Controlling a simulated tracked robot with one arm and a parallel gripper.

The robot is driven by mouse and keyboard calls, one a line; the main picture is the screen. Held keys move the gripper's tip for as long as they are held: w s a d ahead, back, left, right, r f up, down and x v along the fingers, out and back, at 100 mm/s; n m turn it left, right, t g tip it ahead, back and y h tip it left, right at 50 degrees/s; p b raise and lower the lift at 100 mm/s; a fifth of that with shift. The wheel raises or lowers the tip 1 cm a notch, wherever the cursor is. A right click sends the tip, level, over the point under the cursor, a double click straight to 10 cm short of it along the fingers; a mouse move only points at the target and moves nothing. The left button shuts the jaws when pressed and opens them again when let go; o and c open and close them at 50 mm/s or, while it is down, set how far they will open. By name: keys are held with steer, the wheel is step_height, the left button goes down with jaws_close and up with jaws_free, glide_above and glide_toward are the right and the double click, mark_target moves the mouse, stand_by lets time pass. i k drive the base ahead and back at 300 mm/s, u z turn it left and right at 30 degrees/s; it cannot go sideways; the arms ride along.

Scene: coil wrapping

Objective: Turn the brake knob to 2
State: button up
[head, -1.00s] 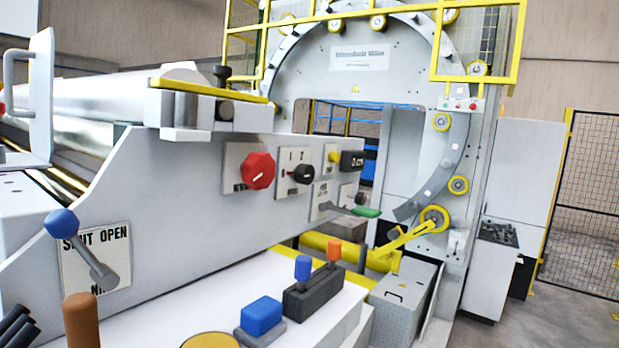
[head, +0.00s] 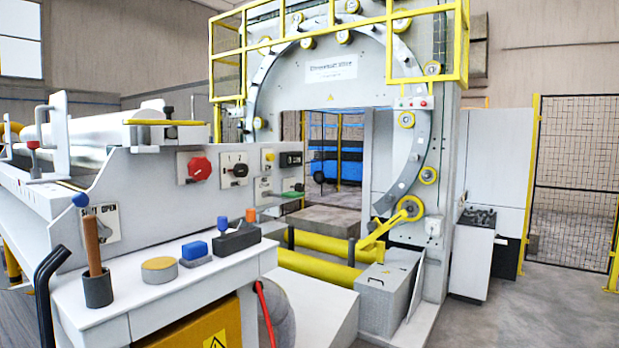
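A light grey control panel (head: 140,178) carries a red knob (head: 199,168) on a pale plate. Right of it, a black knob (head: 240,170) sits on a white plate with small marks above it. Either could be the brake knob; the labels are too small to read, and I cannot tell which number a pointer faces. A yellow button (head: 268,157) and a dark display (head: 290,159) are further right. A green-tipped lever (head: 294,189) is below the display. My gripper is not in view, and nothing of it touches the panel.
Below the panel, a white bench holds a blue block (head: 194,250), a black lever box (head: 237,239), a round yellow-topped tin (head: 159,269) and a dark cup (head: 98,288) with a brown handle. A blue-ball lever (head: 81,200) sticks out left. A large ring machine (head: 330,88) stands behind.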

mark_target(241, 170)
steer(key=z, duration=0.6)
steer(key=i, duration=1.4)
steer(key=u, duration=0.9)
steer(key=i, duration=0.4)
steer(key=u, duration=0.3)
